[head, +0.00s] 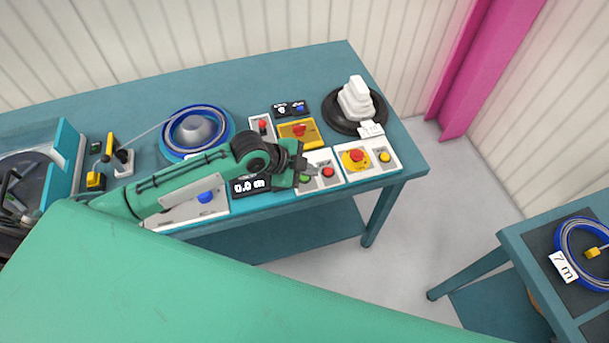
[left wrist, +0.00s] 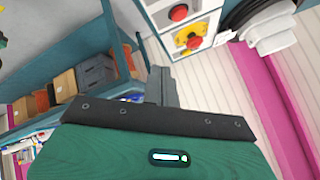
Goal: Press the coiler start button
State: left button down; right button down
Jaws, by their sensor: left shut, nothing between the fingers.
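A white button panel (head: 318,160) at the table's front edge bears a green button (head: 304,180) and a red button (head: 328,172). My left gripper (head: 308,173) is shut and empty, with its fingertips over the green button's side of this panel. I cannot tell whether they touch the button. In the left wrist view the shut fingers (left wrist: 161,86) point toward the panels, where a red button (left wrist: 179,13) shows; no green button is visible there. The coiler (head: 195,130), a grey cone with blue cable around it, stands behind my left arm. My right gripper is not in view.
Right of the panel is another with a red emergency knob on yellow (head: 357,156) and a yellow button (head: 385,157). A display (head: 250,186) reads 0.0 m. A yellow box with a red switch (head: 298,131) and a white stack on a black disc (head: 356,106) stand behind.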

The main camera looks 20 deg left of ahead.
pick_arm(q)
jog(key=r+m, duration=0.1)
send_over(304, 177)
jog(key=a, duration=0.1)
jog(key=shift+s+r, duration=0.15)
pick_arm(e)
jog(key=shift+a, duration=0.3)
